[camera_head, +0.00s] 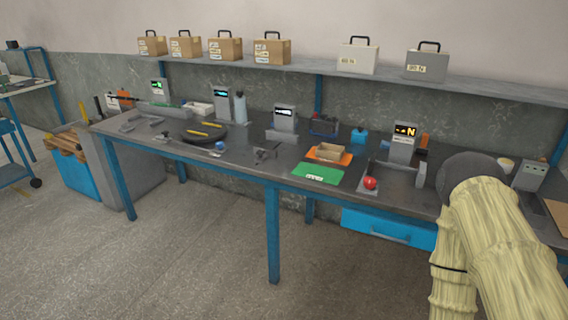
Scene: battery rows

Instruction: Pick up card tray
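A small open tan tray (329,152), which looks like the card tray, sits on an orange mat (345,159) on the right half of the dark bench (240,160). It appears level, and its inside is too small to make out. My pale arm rises at the right edge of the view, well to the right of the tray and apart from it. My gripper is not visible.
A green mat (318,173) lies in front of the tray. A red ball-like thing (370,183) and a grey stand with a display (403,142) are to its right. A blue drawer (388,227) hangs below the bench. The floor in front is clear.

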